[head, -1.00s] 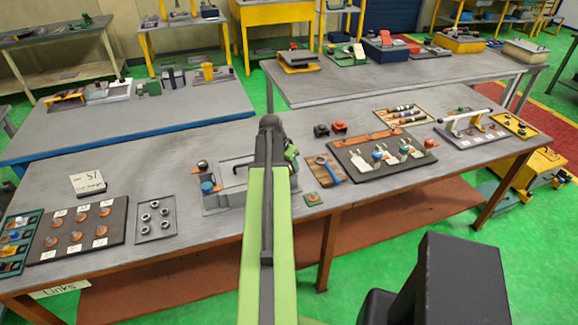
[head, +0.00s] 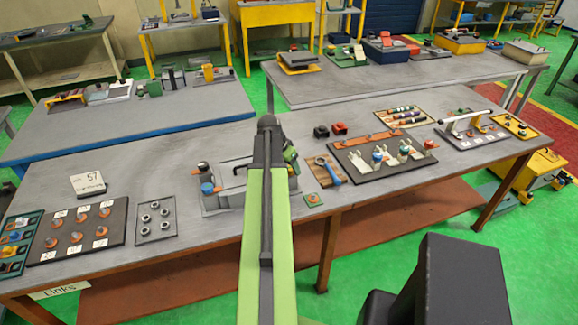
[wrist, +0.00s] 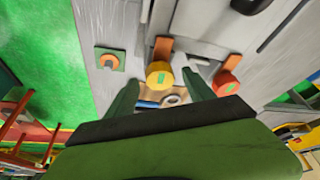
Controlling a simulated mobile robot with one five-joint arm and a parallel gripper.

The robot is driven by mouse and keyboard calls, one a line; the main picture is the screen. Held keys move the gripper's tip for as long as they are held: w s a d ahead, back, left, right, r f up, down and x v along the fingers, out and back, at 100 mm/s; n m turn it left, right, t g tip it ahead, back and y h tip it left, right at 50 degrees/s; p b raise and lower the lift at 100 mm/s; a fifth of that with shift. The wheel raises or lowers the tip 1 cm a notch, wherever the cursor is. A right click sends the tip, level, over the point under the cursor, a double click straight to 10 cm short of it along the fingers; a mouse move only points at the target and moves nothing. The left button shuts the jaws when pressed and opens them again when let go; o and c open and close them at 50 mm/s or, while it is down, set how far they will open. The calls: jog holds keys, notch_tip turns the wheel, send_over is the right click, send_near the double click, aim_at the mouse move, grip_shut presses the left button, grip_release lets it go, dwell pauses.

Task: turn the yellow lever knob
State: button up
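In the wrist view the yellow knob (wrist: 158,76) has a small green mark on its face and sits by an orange piece on a grey fixture. My gripper (wrist: 160,80) is open, with its two green fingers apart. The yellow knob shows between the fingertips, a little nearer the left one; I cannot tell whether either touches it. In the head view my arm hides the yellow knob.
An orange disc on a green square plate (wrist: 110,59) lies left of the fingers. In the head view, a wrench on a wooden board (head: 328,170) lies right of my arm, and a plate of nuts (head: 156,218) lies left of the grey fixture (head: 225,195).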

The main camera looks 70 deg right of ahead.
jog(key=p+v, duration=1.6)
jog(key=v, duration=0.1)
jog(key=shift+r, duration=0.2)
